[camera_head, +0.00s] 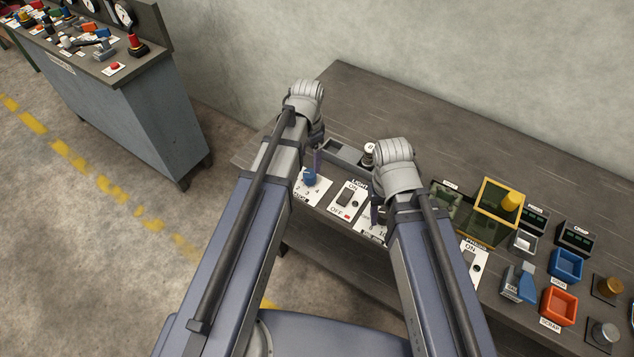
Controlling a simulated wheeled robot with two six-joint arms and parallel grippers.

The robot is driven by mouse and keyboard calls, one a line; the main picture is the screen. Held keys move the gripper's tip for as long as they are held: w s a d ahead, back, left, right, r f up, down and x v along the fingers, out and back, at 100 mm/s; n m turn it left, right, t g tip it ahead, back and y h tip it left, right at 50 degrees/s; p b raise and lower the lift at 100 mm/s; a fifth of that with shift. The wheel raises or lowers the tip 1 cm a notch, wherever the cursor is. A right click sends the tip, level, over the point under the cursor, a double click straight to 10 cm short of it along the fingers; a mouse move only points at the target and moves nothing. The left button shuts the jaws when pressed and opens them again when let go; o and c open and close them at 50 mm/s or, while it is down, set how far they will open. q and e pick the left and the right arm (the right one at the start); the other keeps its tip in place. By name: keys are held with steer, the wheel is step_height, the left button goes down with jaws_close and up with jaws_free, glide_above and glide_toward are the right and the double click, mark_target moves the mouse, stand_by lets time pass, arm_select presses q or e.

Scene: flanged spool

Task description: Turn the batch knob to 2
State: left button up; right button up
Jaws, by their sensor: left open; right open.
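A small blue knob (310,179) stands on a white plate (318,192) with printed numbers near the front edge of the bench. The plate's label is partly hidden by my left arm, so I cannot read it as batch, and the knob's pointing direction is too small to tell. My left gripper (316,160) is open, with its fingers pointing down just above or beside the blue knob; contact cannot be told. My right gripper (379,212) is open over another numbered white plate (371,233), which it and its arm partly cover.
A light switch plate (347,199) lies between the grippers. To the right are a yellow-framed clear box (492,212), a blue bin (566,264), an orange bin (559,305) and another switch plate (474,262). The back of the bench (430,125) is clear.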

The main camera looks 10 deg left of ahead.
mark_target(310, 173)
arm_select(q)
steer(key=shift+f+b, duration=4)
arm_select(e)
steer(key=shift+f, duration=3.95)
arm_select(q)
steer(key=shift+r, duration=0.1)
jaws_close()
